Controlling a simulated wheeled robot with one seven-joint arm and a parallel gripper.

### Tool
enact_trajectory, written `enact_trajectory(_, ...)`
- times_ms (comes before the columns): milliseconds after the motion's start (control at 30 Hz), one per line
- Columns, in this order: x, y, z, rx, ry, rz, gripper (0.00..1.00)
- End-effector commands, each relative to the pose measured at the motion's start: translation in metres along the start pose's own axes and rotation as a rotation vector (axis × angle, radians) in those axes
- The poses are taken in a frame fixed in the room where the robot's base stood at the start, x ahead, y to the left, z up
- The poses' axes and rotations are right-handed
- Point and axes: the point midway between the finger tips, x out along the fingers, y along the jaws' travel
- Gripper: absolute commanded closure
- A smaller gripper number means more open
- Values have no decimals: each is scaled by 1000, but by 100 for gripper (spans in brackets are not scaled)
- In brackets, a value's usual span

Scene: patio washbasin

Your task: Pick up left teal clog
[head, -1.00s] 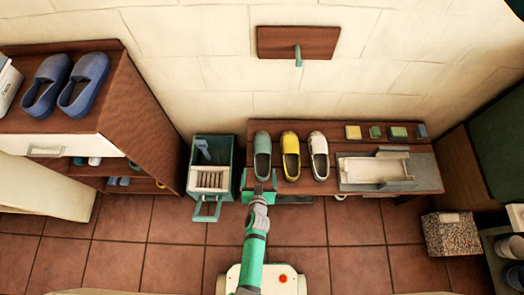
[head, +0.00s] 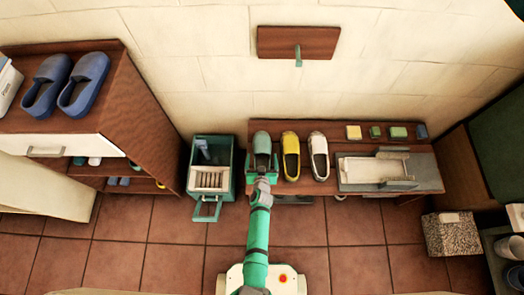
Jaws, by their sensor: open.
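The teal clog (head: 262,146) stands on the left end of the low wooden bench (head: 437,183), left of a yellow clog (head: 291,157) and a white clog (head: 318,157). My gripper (head: 262,168) is open at the near end of the teal clog. Its green jaws show on either side of the clog's near part and hide some of it. I cannot tell whether the jaws touch the clog. The clog rests on the bench.
A green bin (head: 209,179) with a white insert stands left of the bench. A white tray (head: 373,169) and several small blocks lie on the bench's right. A shelf (head: 140,110) with blue clogs (head: 83,83) is at left. A speckled box (head: 453,234) stands at right.

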Motion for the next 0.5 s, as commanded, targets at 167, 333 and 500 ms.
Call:
enact_trajectory(167,22,1,1,0,0,-1,11)
enact_trajectory(333,30,2,1,-1,0,0,11)
enact_trajectory(500,31,1,2,0,0,0,11)
